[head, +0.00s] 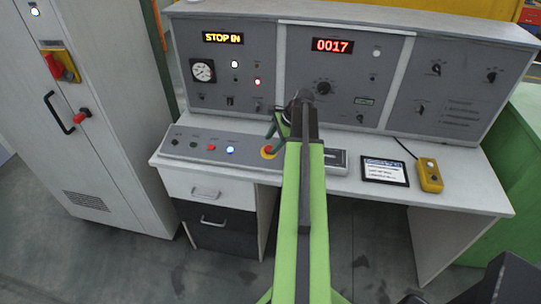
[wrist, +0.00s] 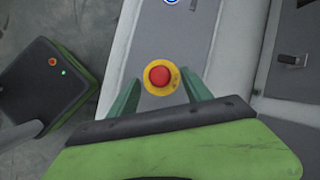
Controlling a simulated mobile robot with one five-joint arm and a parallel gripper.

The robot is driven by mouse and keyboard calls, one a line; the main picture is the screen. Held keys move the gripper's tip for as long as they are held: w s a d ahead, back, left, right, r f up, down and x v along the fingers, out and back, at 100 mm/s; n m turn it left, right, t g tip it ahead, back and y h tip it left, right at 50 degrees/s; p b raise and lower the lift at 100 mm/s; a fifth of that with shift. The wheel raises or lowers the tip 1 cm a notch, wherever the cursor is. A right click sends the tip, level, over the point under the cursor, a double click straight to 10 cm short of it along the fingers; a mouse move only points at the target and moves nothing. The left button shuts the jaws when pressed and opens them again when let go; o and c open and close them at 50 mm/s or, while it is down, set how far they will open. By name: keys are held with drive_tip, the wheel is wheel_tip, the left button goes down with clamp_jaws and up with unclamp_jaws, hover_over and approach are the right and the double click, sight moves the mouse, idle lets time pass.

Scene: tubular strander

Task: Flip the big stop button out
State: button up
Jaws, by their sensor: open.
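The big stop button (head: 268,150) is a red mushroom head on a yellow round collar, on the sloped grey desk panel. In the head view my green arm partly covers the panel to its right. In the wrist view the stop button (wrist: 160,76) lies between and just beyond the two green fingers of my gripper (wrist: 158,90). The fingers are apart and do not visibly touch it. In the head view my gripper (head: 277,127) is over the desk panel, close to the button. A display (head: 222,38) on the console reads "STOP IN".
Blue (head: 230,150) and red (head: 211,147) small buttons sit left of the stop button. A tablet (head: 385,171) and a yellow pendant box (head: 429,175) lie on the desk at right. The upright console (head: 350,75) stands behind. A grey cabinet (head: 95,110) stands at left.

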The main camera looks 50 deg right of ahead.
sight(269, 150)
drive_tip(key=shift+b+x, duration=0.7)
drive_tip(key=shift+x, duration=0.7)
